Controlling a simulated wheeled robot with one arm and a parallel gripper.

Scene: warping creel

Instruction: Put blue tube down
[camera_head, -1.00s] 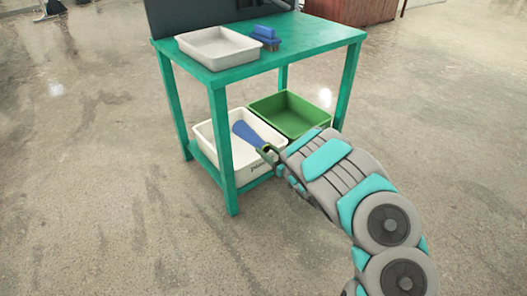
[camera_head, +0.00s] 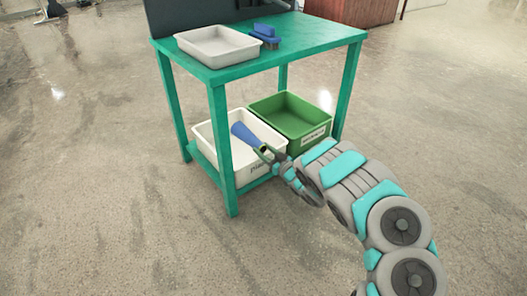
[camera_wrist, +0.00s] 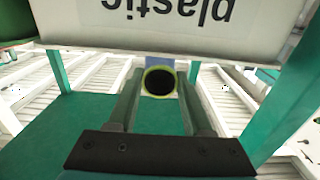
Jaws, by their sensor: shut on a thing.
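My gripper (camera_head: 265,151) is shut on the tube's near end, at the bin's front rim. In the wrist view, my fingers (camera_wrist: 158,100) lie on both sides of the tube's open end (camera_wrist: 160,68), which has a yellow-green rim. The white bin's front wall (camera_wrist: 200,35) shows there with the upside-down word "plastic". I cannot tell whether the tube touches the bin.
A green bin (camera_head: 285,112) stands right beside the white one. The teal table (camera_head: 312,40) above carries a grey-white tray (camera_head: 217,45) and a blue brush (camera_head: 265,35). A front table leg (camera_head: 223,150) stands before the white bin. The floor around is clear.

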